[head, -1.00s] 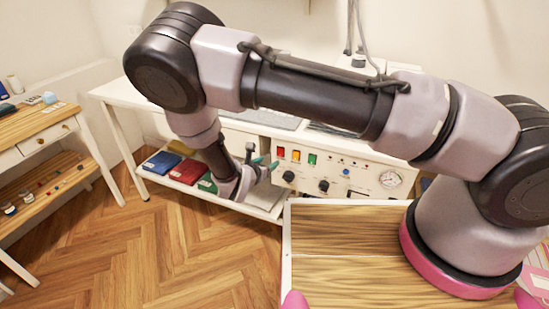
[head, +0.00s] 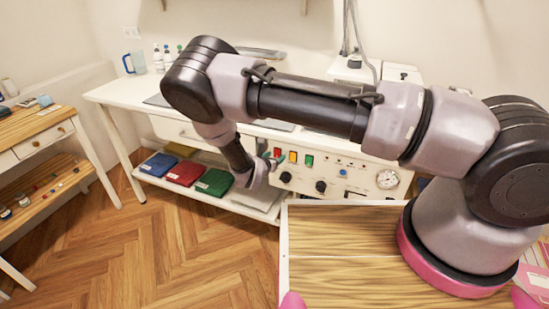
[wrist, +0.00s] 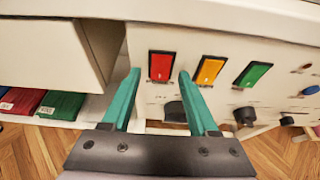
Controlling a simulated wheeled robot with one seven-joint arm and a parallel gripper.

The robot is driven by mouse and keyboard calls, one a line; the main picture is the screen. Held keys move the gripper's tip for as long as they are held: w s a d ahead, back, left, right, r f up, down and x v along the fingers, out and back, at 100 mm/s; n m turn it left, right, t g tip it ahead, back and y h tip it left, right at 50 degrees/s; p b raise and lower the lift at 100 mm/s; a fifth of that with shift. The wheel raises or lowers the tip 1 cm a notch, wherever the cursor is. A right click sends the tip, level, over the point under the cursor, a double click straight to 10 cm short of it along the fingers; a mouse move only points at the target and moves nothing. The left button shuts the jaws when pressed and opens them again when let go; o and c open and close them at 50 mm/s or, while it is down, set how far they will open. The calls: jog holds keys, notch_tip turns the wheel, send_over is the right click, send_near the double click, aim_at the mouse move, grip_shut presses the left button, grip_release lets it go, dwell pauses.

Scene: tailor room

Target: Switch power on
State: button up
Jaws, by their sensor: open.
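Nothing is between the fingers. I cannot tell whether the tips touch the panel. In the head view my gripper (head: 270,163) is at the panel's left end, by the red switch (head: 278,153).
Black knobs (head: 320,186), a blue button (head: 343,172) and a round gauge (head: 387,179) are also on the panel. A wooden side table (head: 38,130) stands at left. The floor between is clear.

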grip_shut()
jog(key=shift+f+t, duration=0.25)
jog(key=shift+t, duration=0.25)
jog(key=shift+f+t+h, duration=0.15)
jog(key=shift+t+h, duration=0.35)
jog(key=shift+t, duration=0.4)
grip_release()
jog(key=v, duration=1)
jog(key=shift+s+a, duration=0.15)
jog(key=shift+s, duration=0.25)
